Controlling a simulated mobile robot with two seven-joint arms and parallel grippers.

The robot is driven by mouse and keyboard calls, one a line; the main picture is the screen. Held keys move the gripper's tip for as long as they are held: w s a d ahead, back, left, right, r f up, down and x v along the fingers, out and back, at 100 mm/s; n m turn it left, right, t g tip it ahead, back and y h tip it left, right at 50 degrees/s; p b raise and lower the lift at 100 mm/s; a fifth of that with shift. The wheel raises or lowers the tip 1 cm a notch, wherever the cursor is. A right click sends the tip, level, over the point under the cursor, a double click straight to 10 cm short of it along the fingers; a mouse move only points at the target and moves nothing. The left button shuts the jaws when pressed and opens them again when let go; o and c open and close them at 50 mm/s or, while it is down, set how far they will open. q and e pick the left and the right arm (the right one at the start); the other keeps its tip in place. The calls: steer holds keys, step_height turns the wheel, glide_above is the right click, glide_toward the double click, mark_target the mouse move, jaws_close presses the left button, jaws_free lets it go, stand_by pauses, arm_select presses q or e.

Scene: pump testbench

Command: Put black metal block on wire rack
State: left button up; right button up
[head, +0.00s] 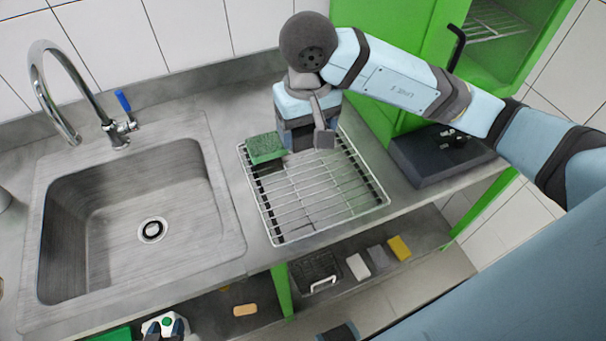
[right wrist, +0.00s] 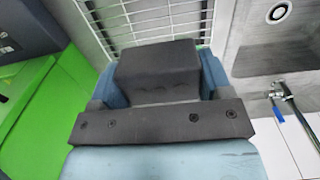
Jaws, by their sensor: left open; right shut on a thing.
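The wire rack (head: 330,209) lies on the counter right of the sink, and its bars also show at the top of the right wrist view (right wrist: 158,22). My right gripper (head: 304,148) points down over the rack's far part. It is shut on the black metal block (right wrist: 160,68), seen between its blue fingers in the right wrist view. In the head view the block is mostly hidden by the gripper. I cannot tell whether it touches the rack.
A green sponge (head: 266,146) sits at the rack's far left corner, close beside my right gripper. The sink (head: 120,215) with its tap is left. A dark box (head: 440,155) stands right. The lower shelf holds a dark basket (head: 318,275) and several small blocks. The rack's near part is clear.

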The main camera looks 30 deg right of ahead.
step_height(320, 180, down, 5)
steer(key=p, duration=0.1)
glide_above(307, 195)
step_height(307, 195, down, 9)
steer(key=shift+r, duration=0.15)
steer(key=shift+f, duration=2.15)
arm_select(q)
steer(key=shift+s+d+r, duration=0.1)
steer(key=shift+s+r, duration=0.15)
steer(key=shift+r, duration=0.35)
arm_select(e)
steer(key=shift+f, duration=0.15)
steer(key=o, duration=1.1)
steer(key=shift+c, duration=0.2)
arm_select(q)
steer(key=shift+f, duration=0.2)
